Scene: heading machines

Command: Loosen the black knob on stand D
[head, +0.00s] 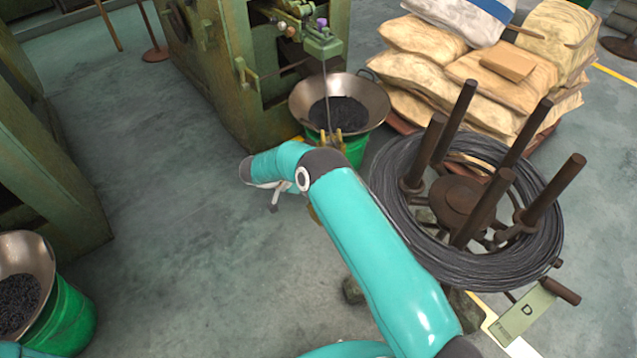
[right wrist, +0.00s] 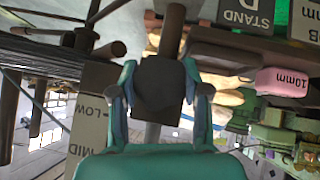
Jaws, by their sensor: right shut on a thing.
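In the right wrist view, the black knob (right wrist: 160,92) is a dark, blocky piece in the middle, on a dark post. My right gripper (right wrist: 161,76) has one teal finger on each side of the knob and is shut on it. A grey plate reading STAND D (right wrist: 245,14) is at the top right of that view. In the head view, stand D is a brown spool stand with upright posts and a coil of dark wire (head: 388,170). A pale green plate marked D (head: 525,312) is at its front right. My left gripper is not in view.
A plate reading LOW and MID (right wrist: 92,120) and a pink 10mm block (right wrist: 281,82) flank the knob. A green machine (head: 225,85), a metal bowl (head: 372,98) on a green drum and stacked sacks (head: 425,42) stand behind. Left-centre floor is clear.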

